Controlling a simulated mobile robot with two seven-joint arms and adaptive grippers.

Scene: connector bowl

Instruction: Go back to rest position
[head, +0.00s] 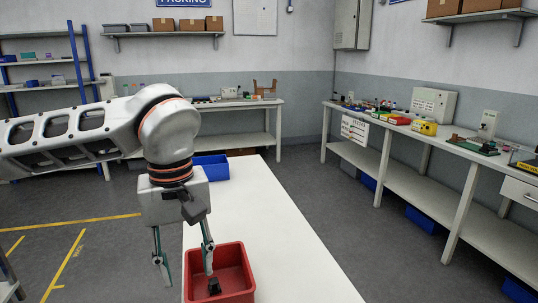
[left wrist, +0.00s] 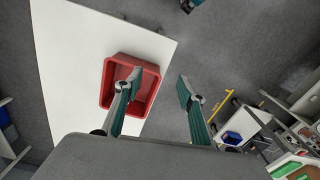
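My left gripper (head: 184,264) hangs down at the table's left edge with its two fingers apart. One finger is over the red bin (head: 247,284), the other is outside it over the floor. A small black piece (head: 214,286) shows in the bin, just below the finger; whether they touch is unclear. In the left wrist view, the gripper (left wrist: 157,86) has a wide gap with nothing in it. The red bin (left wrist: 150,72) lies behind its left finger there, and part of its inside is hidden.
The white table (head: 290,255) is bare beside the red bin. A blue bin (head: 217,172) stands at its far end. A long workbench (head: 440,148) with several items runs along the right wall. Open floor (head: 335,215) lies between.

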